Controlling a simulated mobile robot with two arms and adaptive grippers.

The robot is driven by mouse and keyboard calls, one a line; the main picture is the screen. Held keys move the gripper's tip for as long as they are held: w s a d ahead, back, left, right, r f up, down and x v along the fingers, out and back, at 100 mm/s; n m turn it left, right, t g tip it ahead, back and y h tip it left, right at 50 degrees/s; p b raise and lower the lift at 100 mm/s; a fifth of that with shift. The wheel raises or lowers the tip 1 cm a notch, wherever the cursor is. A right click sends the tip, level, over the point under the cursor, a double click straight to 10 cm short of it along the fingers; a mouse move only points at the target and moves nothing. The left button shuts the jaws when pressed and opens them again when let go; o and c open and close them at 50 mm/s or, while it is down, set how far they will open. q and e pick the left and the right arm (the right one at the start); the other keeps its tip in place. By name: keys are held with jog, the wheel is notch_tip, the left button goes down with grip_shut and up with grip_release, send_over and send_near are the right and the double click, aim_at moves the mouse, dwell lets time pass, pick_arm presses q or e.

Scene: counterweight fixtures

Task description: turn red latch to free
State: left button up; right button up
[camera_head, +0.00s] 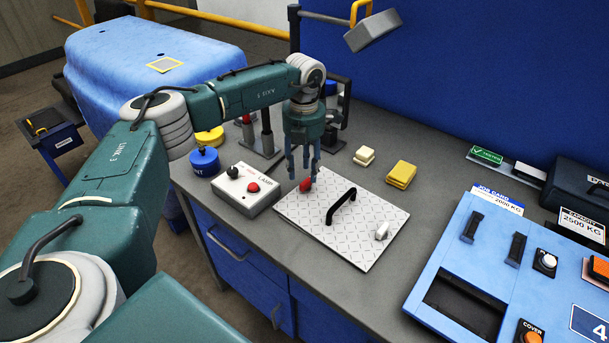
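The red latch (305,185) is a small red knob at the far left corner of a light tread-pattern plate (365,240). The plate lies on the grey bench and has a black arched handle (340,207) in its middle. A white latch (382,231) sits near its right edge. My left gripper (301,172) points down over the red latch, with its fingers spread to either side and the tips close to it. Whether the fingers touch the latch cannot be told. My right gripper is not in view.
Left of the plate is a white lamp box (245,190) with a black and a red knob. Blue (204,161) and yellow (209,137) weights stand behind it. Yellow blocks (401,174) lie beyond the plate. A blue panel (490,260) fills the right.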

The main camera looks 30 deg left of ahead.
aim_at(306, 185)
pick_arm(q)
jog(key=shift+d+f+p, duration=0.1)
jog(key=shift+f+p, duration=0.2)
jog(key=shift+f, duration=1.7)
grip_shut()
